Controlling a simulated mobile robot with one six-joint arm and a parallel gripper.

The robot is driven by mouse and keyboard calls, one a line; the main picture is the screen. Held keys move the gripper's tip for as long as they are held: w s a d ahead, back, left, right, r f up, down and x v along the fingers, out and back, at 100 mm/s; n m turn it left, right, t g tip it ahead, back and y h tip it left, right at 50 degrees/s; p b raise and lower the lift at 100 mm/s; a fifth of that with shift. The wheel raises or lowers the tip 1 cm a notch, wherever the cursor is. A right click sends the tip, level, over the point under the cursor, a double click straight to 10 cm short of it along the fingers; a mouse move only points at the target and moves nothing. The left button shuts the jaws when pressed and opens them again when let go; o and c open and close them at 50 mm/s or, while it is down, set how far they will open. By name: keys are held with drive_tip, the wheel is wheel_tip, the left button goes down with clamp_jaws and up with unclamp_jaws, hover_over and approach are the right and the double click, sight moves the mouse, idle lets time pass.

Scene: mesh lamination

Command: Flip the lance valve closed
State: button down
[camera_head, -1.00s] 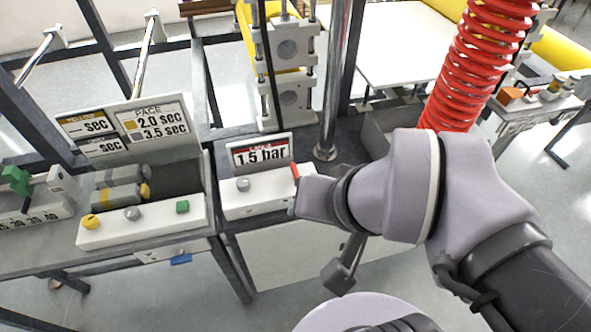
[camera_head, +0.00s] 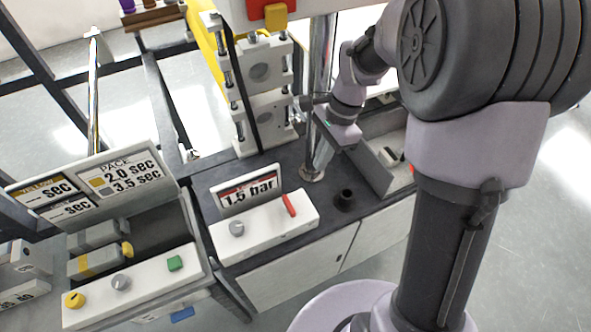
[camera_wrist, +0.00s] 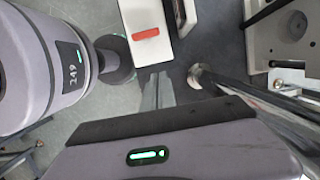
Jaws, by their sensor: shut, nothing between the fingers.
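The lance valve is a red lever (camera_head: 289,205) near the right end of a white box (camera_head: 262,232), below a "1.5 bar" sign (camera_head: 246,190). The lever lies across the box's long side. In the wrist view the red lever (camera_wrist: 146,33) lies crosswise on the white box (camera_wrist: 140,12), beyond my fingertips. My gripper (camera_wrist: 156,88) is shut and empty, apart from the lever. In the head view my gripper body (camera_head: 337,133) hangs behind and right of the box, near the chrome post; its fingertips are hard to make out.
A chrome post (camera_head: 318,150) stands behind the box, close to my gripper. A black cup-like part (camera_head: 345,200) is on the bench right of the box. A white-block press (camera_head: 262,75) stands behind. A control box with knobs (camera_head: 130,280) is at left.

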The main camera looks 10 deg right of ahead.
sight(289, 206)
drive_tip(key=b+x, duration=0.4)
drive_tip(key=x, duration=0.6)
drive_tip(key=shift+a+f, duration=0.1)
drive_tip(key=shift+f, duration=0.05)
drive_tip(key=shift+s+a+b, duration=0.3)
drive_tip(key=shift+a+b, duration=0.05)
drive_tip(key=shift+a, duration=0.6)
drive_tip(key=shift+s+a+b, duration=0.3)
drive_tip(key=shift+a+b, duration=0.05)
drive_tip(key=shift+a, duration=0.6)
